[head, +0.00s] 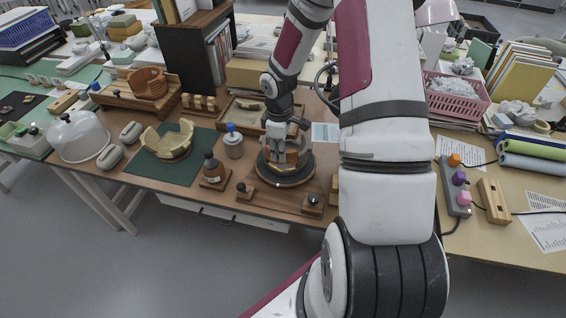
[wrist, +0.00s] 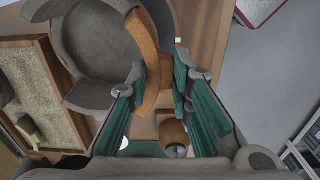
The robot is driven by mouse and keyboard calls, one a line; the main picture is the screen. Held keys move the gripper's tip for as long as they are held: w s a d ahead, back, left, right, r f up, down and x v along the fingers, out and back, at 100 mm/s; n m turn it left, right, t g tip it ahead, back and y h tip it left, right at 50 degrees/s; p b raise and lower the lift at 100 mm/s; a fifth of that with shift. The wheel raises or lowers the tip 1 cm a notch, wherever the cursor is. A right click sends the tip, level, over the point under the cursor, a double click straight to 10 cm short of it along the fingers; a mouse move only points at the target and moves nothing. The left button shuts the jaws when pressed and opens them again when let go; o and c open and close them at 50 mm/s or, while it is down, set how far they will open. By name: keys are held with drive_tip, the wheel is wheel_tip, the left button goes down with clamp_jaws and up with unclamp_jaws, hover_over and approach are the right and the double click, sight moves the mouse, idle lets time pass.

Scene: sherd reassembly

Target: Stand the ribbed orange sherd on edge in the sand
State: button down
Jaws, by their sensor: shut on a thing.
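My gripper (wrist: 160,78) is shut on an orange sherd (wrist: 148,62), a curved strip seen edge-on between the green finger pads in the wrist view. In the head view my gripper (head: 284,143) points down over a dark round turntable (head: 285,180), with the orange sherd (head: 288,157) between its fingers. In the wrist view the sherd overlaps the rim of the grey round plate (wrist: 75,88); whether it touches cannot be told. Its ribs are not clear. The sand tray (head: 222,122) lies behind the turntable; its sand also shows at left in the wrist view (wrist: 30,75).
A brown bottle (head: 212,167) and a grey jar with a blue top (head: 233,145) stand left of the turntable. A green mat (head: 190,178) holds a pale, broken bowl (head: 166,148). The shelf (head: 190,55) rises behind.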

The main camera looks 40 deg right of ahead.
drive_tip(key=shift+r+p, duration=1)
drive_tip(key=shift+r, duration=1.05)
